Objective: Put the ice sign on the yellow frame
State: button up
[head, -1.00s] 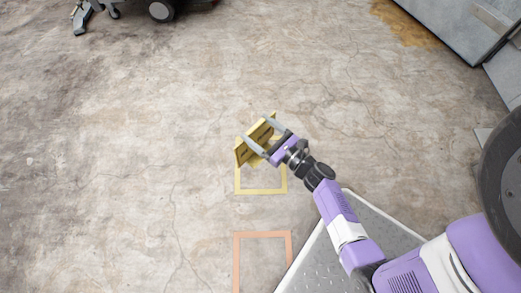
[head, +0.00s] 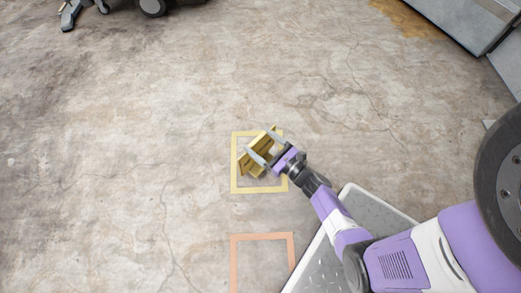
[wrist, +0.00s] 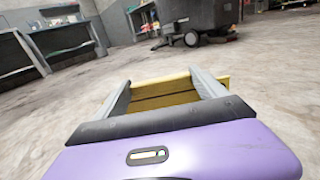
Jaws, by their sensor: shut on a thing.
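The ice sign (head: 258,155) is a yellow folding board with dark lettering. It is tilted and set at an angle over the yellow frame. My gripper (head: 265,147) is shut on the sign, with one grey finger at each side. The sign also shows between the fingers in the wrist view (wrist: 165,92). The yellow frame (head: 234,175) is a square outline on the concrete floor, and the sign and gripper hide part of its right and inner area. I cannot tell whether the sign touches the floor.
An orange frame (head: 262,237) lies on the floor nearer to my base. A dark wheeled machine (wrist: 195,20) stands in the background. Grey metal cabinets (head: 455,18) stand at the upper right. The floor around the yellow frame is clear.

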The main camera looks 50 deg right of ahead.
aim_at(258, 146)
notch_tip(258, 146, down, 4)
jog(key=b, duration=0.3)
jog(key=shift+f, duration=0.15)
jog(key=o, duration=2)
